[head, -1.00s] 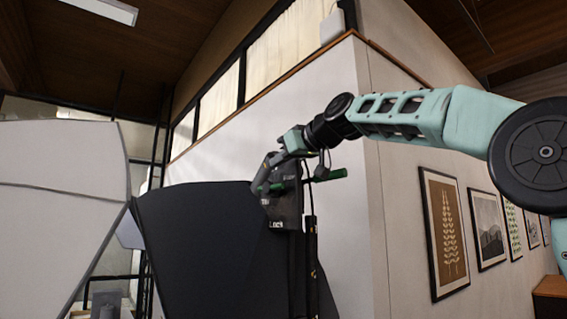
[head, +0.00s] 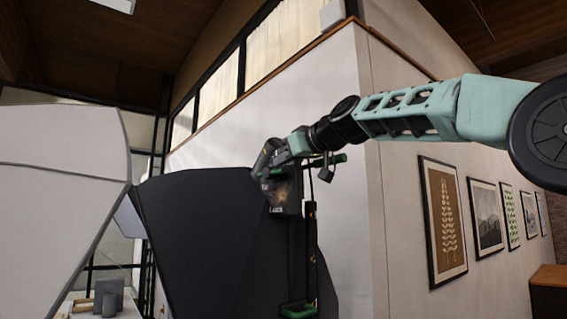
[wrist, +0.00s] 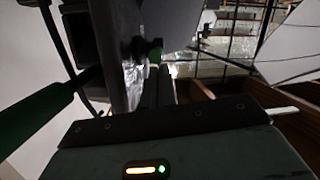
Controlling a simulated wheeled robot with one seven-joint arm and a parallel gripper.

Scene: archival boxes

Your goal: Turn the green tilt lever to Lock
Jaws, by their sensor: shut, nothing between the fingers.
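A dark plate (head: 285,196) with white lettering that reads Lock near its lower part stands at the right side of a black panel. A green-ended lever (head: 335,159) sticks out to the right of the plate. A small green piece (head: 278,171) shows at the plate's left part, close to my gripper. My gripper (head: 259,174) is shut and empty, at the upper left of the plate. Whether it touches the lever cannot be told.
A black panel (head: 205,225) and a large white panel (head: 60,190) fill the left. A dark post (head: 310,245) with a green handle (head: 297,310) at its foot stands below the plate. A white wall with framed pictures (head: 443,220) is at the right.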

